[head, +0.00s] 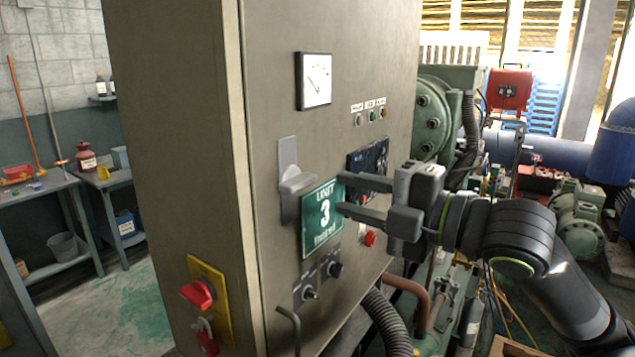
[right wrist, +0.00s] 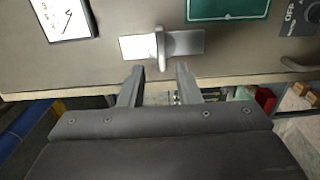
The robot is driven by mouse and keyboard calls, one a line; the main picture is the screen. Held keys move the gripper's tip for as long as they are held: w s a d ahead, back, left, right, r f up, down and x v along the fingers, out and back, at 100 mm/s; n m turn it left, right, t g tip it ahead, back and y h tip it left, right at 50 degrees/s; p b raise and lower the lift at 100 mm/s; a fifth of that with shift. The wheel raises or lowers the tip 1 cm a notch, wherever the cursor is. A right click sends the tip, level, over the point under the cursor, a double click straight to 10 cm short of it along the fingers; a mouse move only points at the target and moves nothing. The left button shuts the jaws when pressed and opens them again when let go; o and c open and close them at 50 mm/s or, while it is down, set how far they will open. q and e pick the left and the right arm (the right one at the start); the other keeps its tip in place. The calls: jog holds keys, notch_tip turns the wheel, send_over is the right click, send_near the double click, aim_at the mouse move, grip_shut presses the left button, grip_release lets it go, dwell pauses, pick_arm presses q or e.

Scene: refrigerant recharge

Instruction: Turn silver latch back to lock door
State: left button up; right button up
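The silver latch (head: 292,182) is on the left part of the grey cabinet door (head: 270,80). Its plate runs upright and its handle sits crosswise to the plate. The latch also shows in the right wrist view (right wrist: 187,43), with the handle pointing down toward the fingers. My right gripper (head: 342,194) is open and empty in front of the door, to the right of the latch. In the right wrist view its fingertips (right wrist: 159,70) lie on either side of the handle's line, just short of it, with no contact visible. The door appears closed. My left gripper is out of view.
A gauge (head: 314,80) is above, and knobs (head: 334,269) are below. A red switch (head: 197,294) is on the cabinet's left side. Pipes and green machinery (head: 440,110) stand behind my right arm.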

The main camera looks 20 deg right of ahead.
aim_at(306, 185)
jog(key=x, duration=0.5)
jog(key=shift+w+a+b, duration=0.15)
jog(key=shift+a+b, duration=0.1)
jog(key=shift+b, duration=0.1)
jog(key=shift+w+a, duration=0.15)
jog(key=shift+w, duration=0.1)
jog(key=shift+c, duration=0.3)
jog(key=shift+f, duration=0.1)
jog(key=c, duration=0.5)
grip_shut()
jog(key=shift+m+p, duration=1.05)
jog(key=shift+m, duration=0.25)
jog(key=shift+m+p, duration=0.35)
jog(key=shift+m, duration=0.65)
